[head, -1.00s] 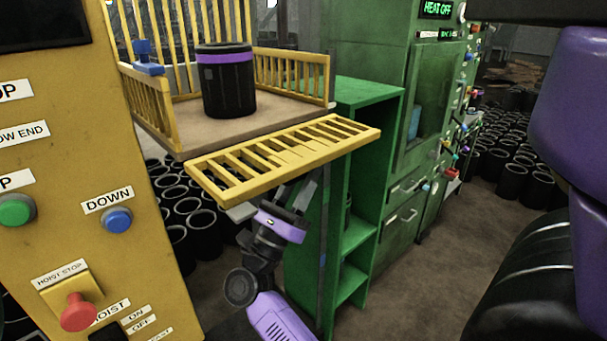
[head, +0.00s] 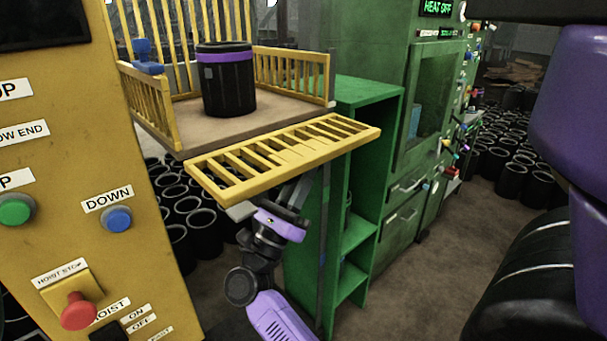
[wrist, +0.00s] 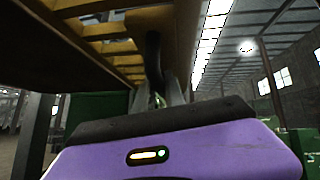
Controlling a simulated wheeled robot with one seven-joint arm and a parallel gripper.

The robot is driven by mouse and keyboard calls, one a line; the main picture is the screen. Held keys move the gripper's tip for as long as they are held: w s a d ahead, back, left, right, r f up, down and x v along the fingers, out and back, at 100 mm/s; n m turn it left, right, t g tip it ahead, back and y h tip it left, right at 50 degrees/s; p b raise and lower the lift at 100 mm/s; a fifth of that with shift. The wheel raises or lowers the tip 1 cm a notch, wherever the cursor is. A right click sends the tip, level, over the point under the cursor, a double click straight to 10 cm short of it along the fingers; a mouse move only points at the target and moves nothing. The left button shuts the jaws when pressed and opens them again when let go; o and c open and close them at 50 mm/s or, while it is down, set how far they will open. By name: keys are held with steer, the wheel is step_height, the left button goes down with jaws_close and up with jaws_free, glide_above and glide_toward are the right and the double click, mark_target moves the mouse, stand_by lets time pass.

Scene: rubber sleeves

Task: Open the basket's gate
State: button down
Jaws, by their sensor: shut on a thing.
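The basket (head: 270,108) has yellow rails and a flat brown floor. Its gate (head: 300,168), a yellow slatted panel, lies folded out about level at the basket's front edge. My gripper (head: 268,202) is under the gate, reaching up from below. In the wrist view, its fingers (wrist: 162,90) are shut on a dark curved handle (wrist: 154,58) below the yellow slats (wrist: 112,46). The gate hides the grip in the head view. A blue latch (head: 146,60) sits on the basket's left rail.
A black sleeve with a purple band (head: 228,88) stands upright on the basket floor. A green shelf (head: 360,95) stands close to the gate's right. A yellow control panel (head: 110,165) is at left. Many black sleeves (head: 510,180) stand on the floor beyond.

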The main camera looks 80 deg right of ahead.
mark_target(308, 160)
stand_by(0.7)
steer(key=n+t+p, duration=0.1)
steer(key=r+n+t+p, duration=0.1)
steer(key=n, duration=0.1)
steer(key=r+n+t+h+p, duration=0.1)
steer(key=t, duration=0.1)
steer(key=shift+s+a+r, duration=0.25)
steer(key=shift+s, duration=0.15)
steer(key=n+t+p, duration=0.1)
steer(key=n, duration=0.1)
steer(key=r+n+t+p, duration=0.1)
steer(key=t, duration=0.1)
steer(key=shift+s+a+r+n, duration=0.1)
steer(key=shift+s+r+n, duration=0.1)
steer(key=shift+n, duration=0.2)
steer(key=c, duration=1.4)
jaws_free()
steer(key=shift+f, duration=0.1)
